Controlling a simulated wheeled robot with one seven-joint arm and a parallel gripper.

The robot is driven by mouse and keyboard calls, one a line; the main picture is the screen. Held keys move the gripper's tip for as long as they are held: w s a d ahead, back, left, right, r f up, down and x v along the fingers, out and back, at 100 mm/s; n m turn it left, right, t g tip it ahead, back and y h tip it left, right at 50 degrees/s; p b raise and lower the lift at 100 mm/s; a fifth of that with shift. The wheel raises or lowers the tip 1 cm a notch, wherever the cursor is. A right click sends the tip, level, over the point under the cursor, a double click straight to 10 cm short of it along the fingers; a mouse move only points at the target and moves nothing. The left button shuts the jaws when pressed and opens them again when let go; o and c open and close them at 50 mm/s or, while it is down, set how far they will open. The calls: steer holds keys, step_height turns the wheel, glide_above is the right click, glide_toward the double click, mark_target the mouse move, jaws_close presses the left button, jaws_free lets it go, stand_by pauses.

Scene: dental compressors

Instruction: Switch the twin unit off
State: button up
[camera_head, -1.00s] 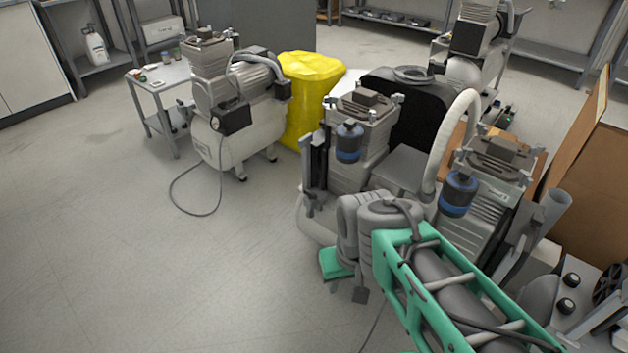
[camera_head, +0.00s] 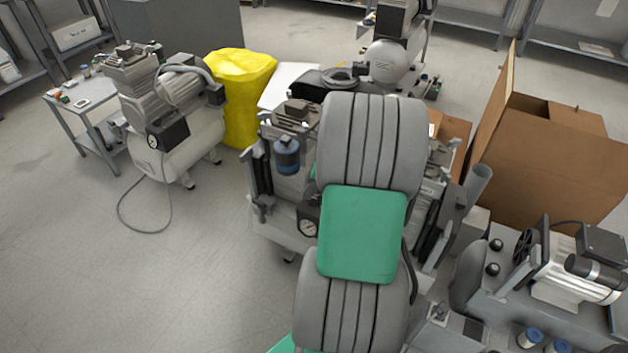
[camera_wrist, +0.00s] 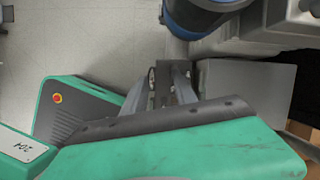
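The twin unit (camera_head: 292,117) is the compressor with two grey pump heads in the middle of the head view. A blue filter bowl (camera_head: 287,156) hangs on its left head; my arm covers much of the unit. A dark switch box with a round gauge (camera_head: 308,227) shows just left of my arm. In the wrist view, the gauge (camera_wrist: 152,76) and dark box appear around the fingertips of my gripper (camera_wrist: 163,82). The fingers look apart, with nothing held. Contact with the box cannot be told. The switch position is not readable. My gripper is hidden in the head view.
Another compressor (camera_head: 160,110) stands at left, its cable on the floor. A yellow bin (camera_head: 240,95) is behind the twin unit. Cardboard boxes (camera_head: 560,150) and another machine (camera_head: 570,270) crowd the right. Floor at the front left is clear.

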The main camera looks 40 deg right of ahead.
mark_target(313, 197)
steer(key=d+f+m+b, duration=0.1)
steer(key=f, duration=0.1)
steer(key=w+f+m, duration=0.1)
steer(key=f, duration=0.2)
steer(key=d+f+m+b, duration=0.1)
steer(key=f, duration=0.1)
steer(key=shift+w+d+f+t+b, duration=0.3)
steer(key=shift+w+d+b, duration=0.05)
steer(key=shift+w, duration=0.05)
jaws_close()
